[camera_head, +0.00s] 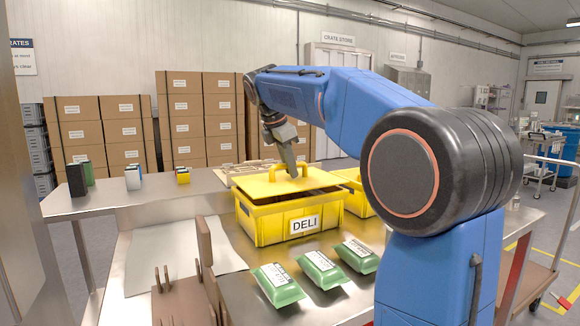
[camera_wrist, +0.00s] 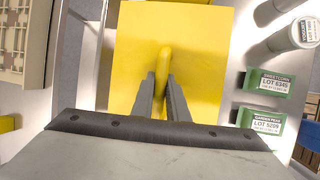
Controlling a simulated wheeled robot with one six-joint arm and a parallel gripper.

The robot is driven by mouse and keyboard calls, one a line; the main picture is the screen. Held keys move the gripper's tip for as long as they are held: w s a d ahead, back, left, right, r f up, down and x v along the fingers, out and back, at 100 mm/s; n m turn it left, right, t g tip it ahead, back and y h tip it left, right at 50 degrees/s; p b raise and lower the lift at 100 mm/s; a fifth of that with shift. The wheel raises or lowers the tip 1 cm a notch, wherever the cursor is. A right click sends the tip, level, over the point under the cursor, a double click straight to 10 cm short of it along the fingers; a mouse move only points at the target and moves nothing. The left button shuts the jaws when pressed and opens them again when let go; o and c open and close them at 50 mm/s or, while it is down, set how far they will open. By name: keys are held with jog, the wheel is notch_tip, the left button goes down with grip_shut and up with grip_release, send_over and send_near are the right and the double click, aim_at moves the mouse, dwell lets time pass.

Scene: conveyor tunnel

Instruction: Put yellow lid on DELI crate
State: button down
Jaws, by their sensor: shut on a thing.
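The yellow DELI crate (camera_head: 272,231) stands on the metal table, its label facing the head camera. The yellow lid (camera_head: 262,187) is over the crate's top, its edges not lined up with the rim and looking slightly tilted. I cannot tell whether it touches the rim. My gripper (camera_head: 289,172) comes down from above and is shut on the lid's raised handle. In the wrist view the handle (camera_wrist: 163,68) runs between the two fingers (camera_wrist: 163,95), and the flat lid (camera_wrist: 200,40) spreads below and hides the crate.
Another yellow crate (camera_head: 357,194) stands behind on the right, partly hidden by my arm. Green packets (camera_head: 280,284) lie in front of the DELI crate. Small dark and white packs (camera_head: 133,178) stand on the left counter. A brown rack (camera_head: 183,300) is at front left. Cardboard boxes (camera_head: 200,118) are stacked behind.

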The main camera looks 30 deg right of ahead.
jog(key=shift+f, duration=1.15)
dwell(0.4)
jog(key=c, duration=1.7)
grip_release()
jog(key=shift+o, duration=0.2)
jog(key=v, duration=1.7)
jog(key=shift+a+r, duration=0.2)
